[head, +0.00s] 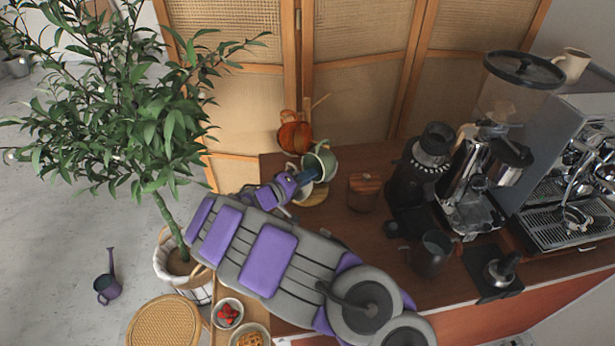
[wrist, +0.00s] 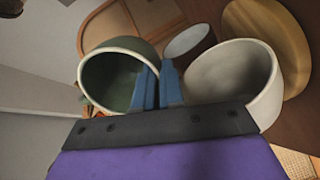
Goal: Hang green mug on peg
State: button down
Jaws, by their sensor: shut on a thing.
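The green mug (head: 322,160) is off the counter at the end of my arm, tilted. In the wrist view the green mug (wrist: 112,72) is at left, its pale rim and dark green inside facing the camera. My gripper (head: 308,177) is shut on it; the blue fingers (wrist: 158,84) are at its right side, by the rim. Exactly how they grip the wall or handle is unclear. The wooden peg stand (head: 307,106) rises behind the mug, mostly hidden; its round base (head: 316,197) shows below. Which peg is free cannot be told.
A white mug (wrist: 235,78) is close to the right of my fingers. An orange-red mug (head: 295,137) is behind the green one. A wooden canister (head: 364,191), grinder (head: 424,165) and espresso machine (head: 568,185) stand to the right. A leafy plant (head: 150,120) is at left.

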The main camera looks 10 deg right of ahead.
jog(key=shift+f, duration=0.1)
jog(key=c, duration=1.2)
grip_release()
jog(key=shift+a, duration=0.1)
jog(key=shift+o, duration=0.2)
jog(key=shift+a, duration=0.1)
jog(key=p+v, duration=0.2)
jog(key=v, duration=1.5)
jog(key=shift+s, duration=0.1)
